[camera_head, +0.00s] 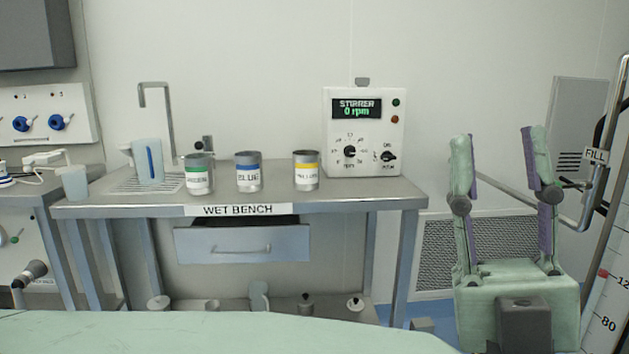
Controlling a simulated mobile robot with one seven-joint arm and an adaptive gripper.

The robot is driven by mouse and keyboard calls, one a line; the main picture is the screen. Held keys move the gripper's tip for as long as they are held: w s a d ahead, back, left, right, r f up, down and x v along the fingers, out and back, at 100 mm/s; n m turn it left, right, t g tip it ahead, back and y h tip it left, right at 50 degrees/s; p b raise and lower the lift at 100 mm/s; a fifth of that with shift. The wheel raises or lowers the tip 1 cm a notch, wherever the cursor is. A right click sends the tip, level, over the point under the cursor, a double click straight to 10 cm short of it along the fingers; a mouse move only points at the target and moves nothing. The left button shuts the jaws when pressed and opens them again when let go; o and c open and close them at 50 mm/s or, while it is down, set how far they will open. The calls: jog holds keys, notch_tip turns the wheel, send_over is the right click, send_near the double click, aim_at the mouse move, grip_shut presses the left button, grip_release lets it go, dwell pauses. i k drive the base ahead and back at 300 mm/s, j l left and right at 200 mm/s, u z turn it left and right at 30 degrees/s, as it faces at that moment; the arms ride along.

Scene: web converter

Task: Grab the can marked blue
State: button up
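The can marked BLUE (249,173) stands upright on the wet bench (340,201), near its front edge, with a blue band and a white label. The can with a green band (199,175) stands to its left, and the can with a yellow band (306,171) to its right. The three cans stand apart from each other. My gripper (498,150) is at the right, with its two green and purple fingers upright and spread apart. It is open and empty, to the right of the bench and well away from the BLUE can.
A stirrer control box (364,132) stands at the bench's right rear. A light-blue jug (148,161) and a metal spout (158,110) are at the left. A drawer (243,244) is slightly open below the bench top. Several small items stand on the shelf below.

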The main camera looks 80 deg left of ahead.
aim_at(249, 164)
jog(key=i+l+u, duration=0.15)
jog(key=u, duration=2.85)
